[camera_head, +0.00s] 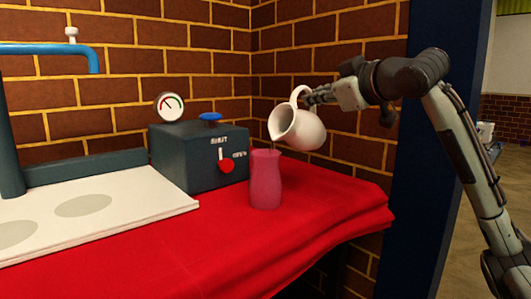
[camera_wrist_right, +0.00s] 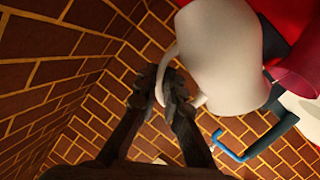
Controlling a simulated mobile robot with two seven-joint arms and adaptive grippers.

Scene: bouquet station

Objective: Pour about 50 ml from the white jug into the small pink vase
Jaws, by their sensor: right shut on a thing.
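The white jug (camera_head: 298,128) is in the air, tilted with its mouth down to the left, just above the small pink vase (camera_head: 265,182). The vase stands upright on the red cloth. The jug's lip is close to the vase's opening; I cannot tell whether water is running. My right gripper (camera_head: 311,97) is shut on the jug's handle. In the right wrist view the gripper (camera_wrist_right: 167,92) grips the handle beside the jug's body (camera_wrist_right: 225,60), and the vase (camera_wrist_right: 298,68) shows at the right edge. The vase's inside and water level are hidden. My left gripper is out of view.
A dark box (camera_head: 197,157) with a red lever, blue knob and gauge (camera_head: 170,106) stands behind the vase. A white board (camera_head: 110,212) with grey circles lies at left, under a blue spout (camera_head: 60,49). Brick walls close off the back. The red cloth (camera_head: 200,260) is clear in front.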

